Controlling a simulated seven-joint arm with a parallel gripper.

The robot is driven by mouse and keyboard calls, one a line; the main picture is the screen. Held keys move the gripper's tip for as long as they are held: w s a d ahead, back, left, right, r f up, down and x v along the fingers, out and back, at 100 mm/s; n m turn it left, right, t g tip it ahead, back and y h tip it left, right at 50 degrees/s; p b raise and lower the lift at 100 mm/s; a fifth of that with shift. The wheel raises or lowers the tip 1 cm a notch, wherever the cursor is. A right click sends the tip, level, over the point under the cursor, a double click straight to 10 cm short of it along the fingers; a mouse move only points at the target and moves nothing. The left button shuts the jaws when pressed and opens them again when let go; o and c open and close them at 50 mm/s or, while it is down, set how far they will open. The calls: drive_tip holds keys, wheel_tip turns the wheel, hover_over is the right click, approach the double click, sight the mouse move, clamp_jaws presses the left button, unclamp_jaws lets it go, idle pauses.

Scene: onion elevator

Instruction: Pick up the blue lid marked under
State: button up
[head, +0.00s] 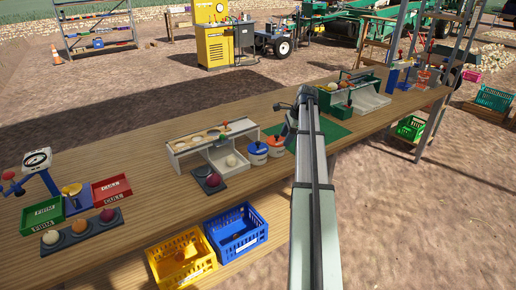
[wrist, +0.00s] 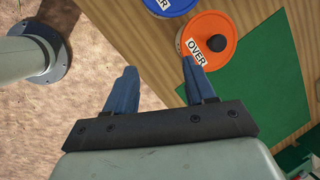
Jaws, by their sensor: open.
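The blue lid (head: 257,148) tops a white pot near the front edge of the table in the head view. In the wrist view only a slice of the blue lid (wrist: 168,4) shows at the top edge, its label cut off to an "R". An orange lid marked OVER (wrist: 207,40), with a dark knob, is right beside it; this orange lid (head: 275,141) also shows in the head view. My gripper (wrist: 158,64) is open and empty. Its right fingertip appears near the orange lid's edge; the blue lid is beyond the fingertips. My arm hides most of the gripper in the head view.
A green mat (wrist: 255,85) lies right of the lids. A white sorting unit (head: 215,140) stands left of them, with a dark tray (head: 208,180) in front. Blue (head: 238,246) and yellow (head: 180,268) crates sit at the table's front edge.

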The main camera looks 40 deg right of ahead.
drive_tip(key=w+a+r+m+y, duration=0.1)
drive_tip(key=w+a+r+m, duration=0.35)
drive_tip(key=r, duration=0.45)
hover_over(258, 142)
drive_tip(key=s+d, duration=0.1)
drive_tip(key=s, duration=0.1)
drive_tip(key=shift+n, duration=0.35)
wheel_tip(258, 142, down, 8)
drive_tip(key=shift+w+d+r, duration=0.1)
drive_tip(key=shift+w, duration=0.05)
drive_tip(key=shift+d+x, duration=0.15)
drive_tip(key=shift+x, duration=1.25)
drive_tip(key=shift+d+x, duration=0.15)
drive_tip(key=shift+x, duration=1.25)
clamp_jaws()
